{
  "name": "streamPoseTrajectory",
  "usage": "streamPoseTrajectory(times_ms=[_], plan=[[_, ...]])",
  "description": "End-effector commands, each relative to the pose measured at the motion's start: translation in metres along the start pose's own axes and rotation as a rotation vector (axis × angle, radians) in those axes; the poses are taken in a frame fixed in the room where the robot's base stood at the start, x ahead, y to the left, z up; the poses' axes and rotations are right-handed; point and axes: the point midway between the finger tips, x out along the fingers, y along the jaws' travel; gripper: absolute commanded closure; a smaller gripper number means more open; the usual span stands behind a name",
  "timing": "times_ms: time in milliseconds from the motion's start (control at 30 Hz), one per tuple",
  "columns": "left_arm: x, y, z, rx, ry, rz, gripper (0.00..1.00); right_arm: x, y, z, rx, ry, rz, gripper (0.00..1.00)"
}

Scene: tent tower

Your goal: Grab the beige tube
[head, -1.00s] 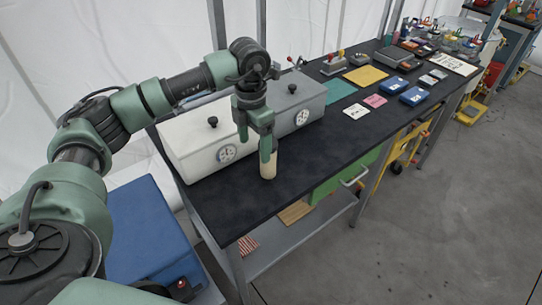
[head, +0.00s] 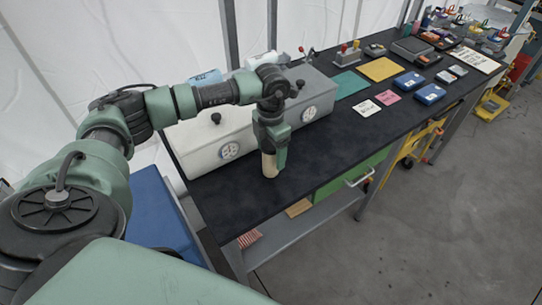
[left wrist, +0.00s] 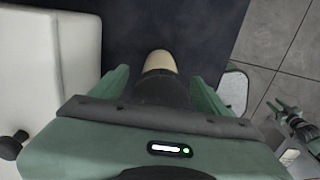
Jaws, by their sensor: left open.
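The beige tube (head: 269,164) stands upright on the dark tabletop, in front of the white and grey boxes. My left gripper (head: 272,154) points down over it, with its fingers around the tube's upper part in the head view. In the left wrist view the tube (left wrist: 159,61) shows its pale end between the two spread fingers of the left gripper (left wrist: 160,88), with a gap on both sides. The left gripper is open. My right gripper is not clearly seen in the head view.
A white box (head: 205,142) and a grey box (head: 303,92), each with a dial and knob, stand close behind the tube. Blue cases (head: 430,94) and coloured sheets lie farther right. The tabletop (head: 325,142) right of the tube is clear.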

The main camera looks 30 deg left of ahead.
Motion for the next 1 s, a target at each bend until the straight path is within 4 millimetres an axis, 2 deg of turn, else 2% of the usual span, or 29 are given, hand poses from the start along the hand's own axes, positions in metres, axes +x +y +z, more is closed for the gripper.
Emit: streamPoseTrajectory(times_ms=[200,233,400,467,500,800,1000], plan=[[0.002,0.000,0.000,0.001,-0.002,0.000,0.25,0.000,0.000,-0.019,0.000,0.027,0.000,0.64],[0.002,0.000,0.000,0.001,-0.001,0.000,0.28,0.000,0.000,-0.019,0.000,0.028,0.000,0.64],[0.002,0.000,0.000,0.000,-0.001,0.000,0.75,0.000,-0.001,-0.019,0.000,0.027,-0.001,0.64],[0.002,0.000,0.000,0.000,-0.001,0.000,0.92,0.000,-0.001,-0.018,0.000,0.026,-0.001,0.64],[0.002,0.000,0.001,0.000,-0.002,0.000,0.96,0.000,-0.001,-0.017,0.000,0.025,-0.001,0.64],[-0.001,0.001,0.001,0.000,-0.003,0.000,0.97,0.002,-0.002,-0.011,-0.001,0.017,-0.002,0.64],[-0.021,0.001,0.001,0.000,-0.006,0.001,0.97,0.009,-0.002,-0.010,-0.001,0.016,-0.002,0.64]])
